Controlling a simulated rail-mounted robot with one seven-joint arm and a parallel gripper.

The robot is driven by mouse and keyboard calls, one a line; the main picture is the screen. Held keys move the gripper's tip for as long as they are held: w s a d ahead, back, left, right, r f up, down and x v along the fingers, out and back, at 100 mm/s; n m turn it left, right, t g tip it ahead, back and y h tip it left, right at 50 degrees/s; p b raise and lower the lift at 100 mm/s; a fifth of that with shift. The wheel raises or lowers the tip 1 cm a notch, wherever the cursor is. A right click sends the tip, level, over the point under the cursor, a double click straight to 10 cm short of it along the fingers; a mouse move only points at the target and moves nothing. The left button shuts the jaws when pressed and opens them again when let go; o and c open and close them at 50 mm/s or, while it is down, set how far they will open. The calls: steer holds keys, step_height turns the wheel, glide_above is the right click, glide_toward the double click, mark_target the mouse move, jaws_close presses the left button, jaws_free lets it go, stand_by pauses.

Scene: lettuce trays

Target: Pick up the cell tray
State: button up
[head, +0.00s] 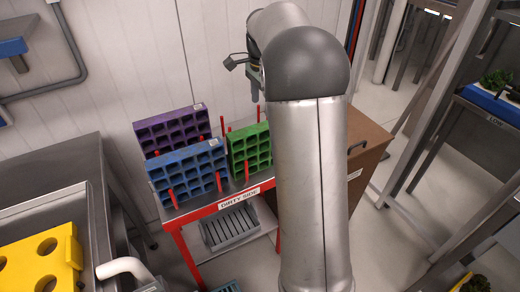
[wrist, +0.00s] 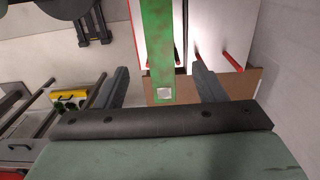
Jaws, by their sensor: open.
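A green cell tray (head: 250,150) stands on edge at the right end of a red-framed cart. A blue cell tray (head: 188,172) and a purple cell tray (head: 172,130) stand on edge to its left, the purple one behind the blue. My gripper (head: 255,95) is above the green tray and partly hidden by my arm in the head view. In the wrist view my open gripper (wrist: 161,78) has one finger on each side of the green tray's narrow edge (wrist: 159,50), which carries a white label. There are visible gaps on both sides, and nothing is held.
Red posts (head: 219,181) rise from the cart around the trays. The cart's front sign (head: 239,198) reads "DIRTY SIDE". A brown cabinet (head: 369,145) stands right of the cart, and a steel sink (head: 45,205) stands left. A wall is close behind.

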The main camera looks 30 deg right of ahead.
mark_target(262, 127)
step_height(262, 127, down, 8)
steer(key=shift+f, duration=0.1)
steer(key=shift+a+f+p, duration=0.1)
steer(key=shift+f+p, duration=0.35)
steer(key=shift+f, duration=2.15)
steer(key=c, duration=1.2)
